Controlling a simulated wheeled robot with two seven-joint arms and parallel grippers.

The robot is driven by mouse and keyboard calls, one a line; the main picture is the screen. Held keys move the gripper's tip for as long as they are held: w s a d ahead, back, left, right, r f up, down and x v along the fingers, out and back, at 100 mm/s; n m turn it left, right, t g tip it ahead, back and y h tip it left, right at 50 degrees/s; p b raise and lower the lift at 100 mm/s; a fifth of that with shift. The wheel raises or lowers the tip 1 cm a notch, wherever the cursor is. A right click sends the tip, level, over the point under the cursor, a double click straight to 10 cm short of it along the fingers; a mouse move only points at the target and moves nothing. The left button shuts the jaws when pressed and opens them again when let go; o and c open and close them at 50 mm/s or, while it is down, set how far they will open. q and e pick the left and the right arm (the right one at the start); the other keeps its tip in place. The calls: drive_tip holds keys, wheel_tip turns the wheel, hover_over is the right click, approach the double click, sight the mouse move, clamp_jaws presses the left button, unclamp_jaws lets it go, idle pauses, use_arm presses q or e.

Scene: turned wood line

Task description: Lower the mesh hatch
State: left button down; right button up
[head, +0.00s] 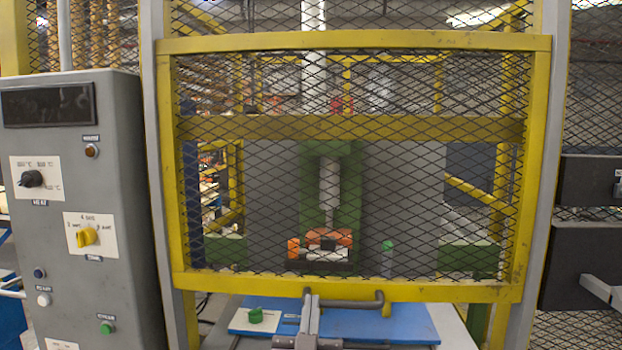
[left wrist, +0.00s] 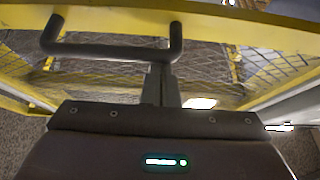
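The mesh hatch (head: 350,42) is a yellow frame filled with dark diamond mesh, upright between two grey posts in the head view. Its bottom bar sits just above the blue plate in the picture. A dark bar handle (head: 352,303) is on that bottom bar; it also shows in the left wrist view (left wrist: 105,52). My left gripper (head: 309,300) is at the handle's left end in the head view. Its fingers (left wrist: 161,75) are together with no gap seen, their tips overlapping the bar; whether they touch it I cannot tell.
A grey control box (head: 90,200) with knobs and buttons stands at the left. Behind the mesh is a green press (head: 345,200) with an orange part (head: 343,236). A blue plate (head: 370,326) lies below the hatch. Dark boxes (head: 585,265) stand at the right.

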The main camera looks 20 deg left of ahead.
wheel_tip(320, 180, down, 6)
drive_tip(key=b, duration=0.5)
use_arm(q)
wheel_tip(320, 180, down, 21)
drive_tip(key=b, duration=0.5)
drive_tip(key=shift+r, duration=0.2)
use_arm(e)
drive_tip(key=w+a+r, duration=0.2)
drive_tip(key=w+r, duration=0.1)
drive_tip(key=w, duration=1.1)
drive_tip(key=shift+a+r+t, duration=0.15)
drive_tip(key=shift+a+t, duration=0.05)
drive_tip(key=shift+t, duration=0.2)
use_arm(q)
drive_tip(key=shift+w+r, duration=0.1)
use_arm(e)
drive_tip(key=shift+s, duration=0.1)
